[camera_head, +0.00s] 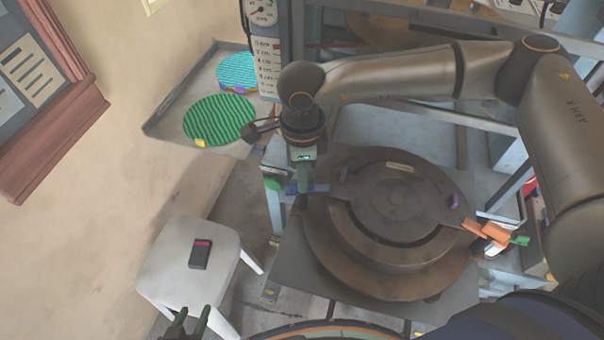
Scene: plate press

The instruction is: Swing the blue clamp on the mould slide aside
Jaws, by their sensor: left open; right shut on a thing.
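The mould slide is a grey plate bearing a round brown mould (330,250) with a dark disc-shaped lid (400,205). The blue clamp (319,188) sits at the left edge of the mould as a short blue-violet bar. My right gripper (301,182) comes down over it from above and is shut on it; the fingers hide part of the clamp. My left gripper (193,318) is low at the bottom edge, in front of the white stool, with its fingers apart and empty.
Orange clamps (485,231) with a green tip stand at the mould's right. A white stool (165,262) with a dark handheld device (201,254) is at left. A grey tray (168,128) holds green and blue ribbed discs. A press post with gauge (262,12) rises behind my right gripper.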

